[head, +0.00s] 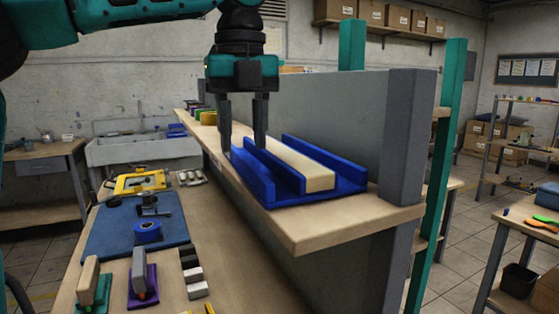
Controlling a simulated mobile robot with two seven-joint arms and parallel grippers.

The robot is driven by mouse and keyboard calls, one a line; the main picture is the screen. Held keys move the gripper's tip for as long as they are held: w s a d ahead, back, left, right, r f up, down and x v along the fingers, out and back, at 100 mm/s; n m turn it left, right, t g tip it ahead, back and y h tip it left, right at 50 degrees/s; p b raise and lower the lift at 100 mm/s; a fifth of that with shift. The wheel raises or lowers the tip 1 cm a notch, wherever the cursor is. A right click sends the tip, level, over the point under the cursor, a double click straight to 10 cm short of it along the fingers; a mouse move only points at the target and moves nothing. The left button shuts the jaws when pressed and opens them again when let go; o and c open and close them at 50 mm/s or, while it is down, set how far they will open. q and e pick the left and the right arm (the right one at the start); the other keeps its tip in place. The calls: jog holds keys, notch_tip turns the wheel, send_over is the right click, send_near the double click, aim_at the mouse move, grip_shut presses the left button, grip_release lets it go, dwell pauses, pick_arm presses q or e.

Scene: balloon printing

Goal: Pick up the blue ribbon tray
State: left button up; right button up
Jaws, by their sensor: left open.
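The blue ribbon tray (345,184) lies on the wooden shelf (330,232) against a grey panel. It has raised blue walls with channels between them, and a long cream bar lies in one channel. My left gripper (243,148) points down at the tray's far left end, open, with nothing seen between its fingers. Its fingertips are close to the tray's walls; I cannot tell whether they touch. My right gripper is not in view.
The grey panel (330,105) stands behind the tray, with a grey post (404,140) at its near end. A lower bench holds a blue mat (112,240), a blue tape roll (147,232) and several stamps. Coloured items stand farther along the shelf.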

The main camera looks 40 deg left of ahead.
aim_at(244, 158)
pick_arm(q)
notch_tip(244, 158, down, 3)
jog(key=shift+f, duration=0.2)
grip_shut()
dwell(0.3)
